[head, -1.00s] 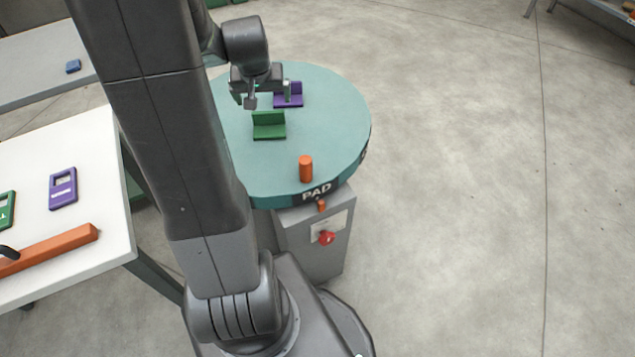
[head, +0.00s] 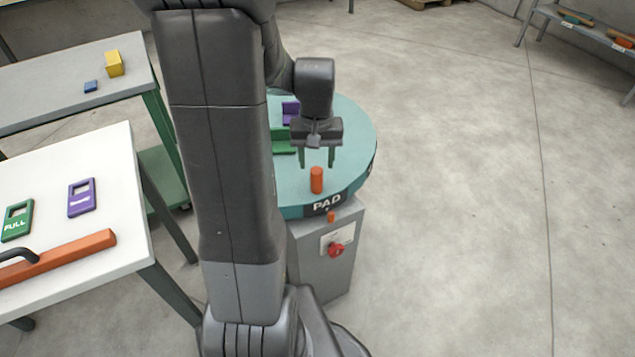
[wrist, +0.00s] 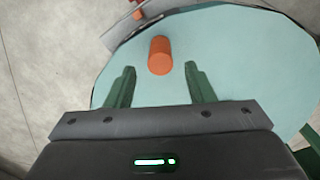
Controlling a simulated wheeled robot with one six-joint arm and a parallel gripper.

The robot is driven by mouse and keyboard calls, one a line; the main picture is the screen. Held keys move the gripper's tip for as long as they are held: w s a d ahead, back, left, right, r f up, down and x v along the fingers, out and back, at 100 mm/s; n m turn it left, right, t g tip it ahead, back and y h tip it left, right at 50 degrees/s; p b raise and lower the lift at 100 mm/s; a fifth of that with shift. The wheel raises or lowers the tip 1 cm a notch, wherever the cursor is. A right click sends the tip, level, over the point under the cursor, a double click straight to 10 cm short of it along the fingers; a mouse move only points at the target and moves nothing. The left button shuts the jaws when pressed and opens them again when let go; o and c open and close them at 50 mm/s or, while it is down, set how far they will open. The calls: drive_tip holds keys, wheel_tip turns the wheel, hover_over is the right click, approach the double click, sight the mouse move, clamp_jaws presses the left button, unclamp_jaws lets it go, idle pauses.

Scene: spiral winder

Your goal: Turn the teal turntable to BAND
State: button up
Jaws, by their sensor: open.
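The teal turntable (head: 355,135) stands on a grey pedestal, with the label PAD (head: 327,204) on its rim facing the front. An orange peg (head: 317,180) stands upright on top near that rim, just behind the label. My gripper (head: 317,165) is open and empty above the turntable, by the peg. In the wrist view the peg (wrist: 160,56) lies ahead of the gap between the two green fingers (wrist: 160,85), and nothing is between them. A green bracket (head: 284,146) and a purple bracket (head: 290,108) sit on the turntable, partly hidden by my arm. No BAND label shows.
The pedestal (head: 320,262) has a red knob (head: 335,250) and a small orange pointer (head: 331,217) below the rim. A white table (head: 110,240) at left holds green and purple plates and an orange bar. Open floor (head: 450,200) lies to the right.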

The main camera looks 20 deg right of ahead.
sight(317, 180)
wheel_tip(317, 180, down, 8)
drive_tip(key=shift+b, duration=0.5)
drive_tip(key=shift+c, duration=0.4)
clamp_jaws()
